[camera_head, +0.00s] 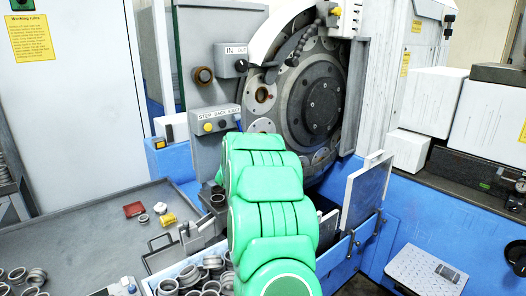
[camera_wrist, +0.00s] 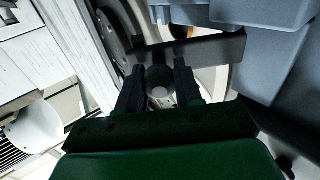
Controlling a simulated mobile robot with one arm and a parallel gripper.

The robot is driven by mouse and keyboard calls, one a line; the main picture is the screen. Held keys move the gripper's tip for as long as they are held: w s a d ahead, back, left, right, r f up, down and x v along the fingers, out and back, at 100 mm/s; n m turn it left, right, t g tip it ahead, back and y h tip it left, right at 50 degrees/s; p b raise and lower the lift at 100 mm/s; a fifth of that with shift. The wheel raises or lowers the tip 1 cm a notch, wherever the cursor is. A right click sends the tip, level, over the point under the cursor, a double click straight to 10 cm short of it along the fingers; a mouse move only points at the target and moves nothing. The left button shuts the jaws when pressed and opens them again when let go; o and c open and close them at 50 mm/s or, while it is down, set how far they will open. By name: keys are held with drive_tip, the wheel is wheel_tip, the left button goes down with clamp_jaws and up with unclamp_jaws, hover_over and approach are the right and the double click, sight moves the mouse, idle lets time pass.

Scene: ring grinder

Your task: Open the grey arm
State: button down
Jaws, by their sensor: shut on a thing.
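The grey arm (camera_wrist: 215,48) shows in the wrist view as a dark flat bar running across, just beyond my fingertips. My gripper (camera_wrist: 160,75) is shut on the grey arm, with its two black fingers on either side of a rounded grey part (camera_wrist: 160,96). The exact contact is dark and hard to make out. In the head view my green arm reaches up toward the machine and hides my gripper and the part it holds. The large round grinder disc (camera_head: 312,98) stands behind it.
A control box with buttons (camera_head: 215,120) is left of the disc. A raised grey panel (camera_head: 366,190) stands on the right. A bin of metal rings (camera_head: 195,275) and a grey tray table (camera_head: 90,235) lie in front. White boxes (camera_head: 432,100) are at the right.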

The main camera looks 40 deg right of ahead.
drive_tip(key=w+a+m+g+h, duration=0.1)
drive_tip(key=a+m+g+h, duration=0.2)
drive_tip(key=a+m+g, duration=0.3)
drive_tip(key=shift+w+a+m+g, duration=0.3)
drive_tip(key=shift+m+g, duration=0.2)
drive_tip(key=shift+g, duration=1.7)
drive_tip(key=shift+w+a+r+g, duration=0.1)
drive_tip(key=shift+w+r+g, duration=0.05)
drive_tip(key=shift+r+g, duration=0.15)
drive_tip(key=c, duration=1.1)
unclamp_jaws()
drive_tip(key=o, duration=0.3)
drive_tip(key=shift+f, duration=0.15)
